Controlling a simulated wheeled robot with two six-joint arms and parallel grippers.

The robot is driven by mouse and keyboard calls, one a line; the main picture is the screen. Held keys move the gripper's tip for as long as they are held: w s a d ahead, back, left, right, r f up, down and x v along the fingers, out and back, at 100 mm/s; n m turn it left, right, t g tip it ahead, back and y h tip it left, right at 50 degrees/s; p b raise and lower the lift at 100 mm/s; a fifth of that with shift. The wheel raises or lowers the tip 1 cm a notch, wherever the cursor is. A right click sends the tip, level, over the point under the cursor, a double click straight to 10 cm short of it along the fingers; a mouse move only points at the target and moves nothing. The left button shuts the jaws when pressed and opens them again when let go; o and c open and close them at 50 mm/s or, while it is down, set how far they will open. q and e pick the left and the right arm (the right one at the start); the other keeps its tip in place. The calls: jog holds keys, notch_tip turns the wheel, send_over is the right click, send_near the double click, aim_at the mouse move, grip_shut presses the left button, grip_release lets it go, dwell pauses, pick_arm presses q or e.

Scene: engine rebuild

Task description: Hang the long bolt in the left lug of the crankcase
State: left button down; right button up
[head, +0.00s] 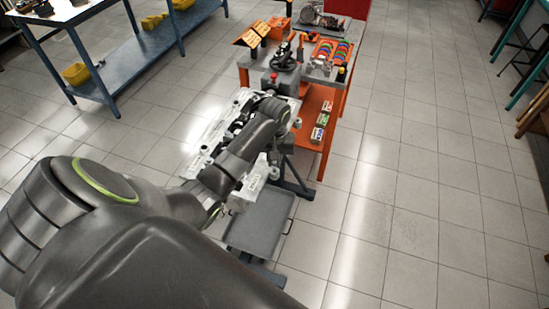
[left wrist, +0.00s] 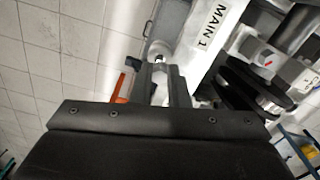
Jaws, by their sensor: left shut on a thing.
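The pale metal crankcase (head: 213,132) sits on a stand in the middle of the head view, partly hidden by my left arm. In the left wrist view its white face marked "MAIN 1" (left wrist: 208,30) is at the top right. In the left wrist view the gripper (left wrist: 159,76) is shut on a small silvery piece (left wrist: 158,57), taken to be the long bolt. Most of the bolt is hidden. I cannot make out the left lug. My right gripper is not in view.
A grey tray (head: 262,222) lies low under the stand. An orange bench (head: 311,128) with tools and coloured parts stands behind the crankcase. A blue table (head: 118,70) is at the far left.

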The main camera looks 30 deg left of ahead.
aim_at(274, 163)
pick_arm(q)
jog(key=shift+f+b, duration=0.55)
jog(key=shift+f, duration=1.1)
dwell(0.5)
jog(key=c, duration=1.6)
grip_release()
jog(key=shift+c, duration=0.2)
jog(key=shift+r, duration=0.1)
jog(key=shift+r+p, duration=1.4)
jog(key=shift+p, duration=0.9)
jog(key=shift+o, duration=0.2)
jog(key=o, duration=0.5)
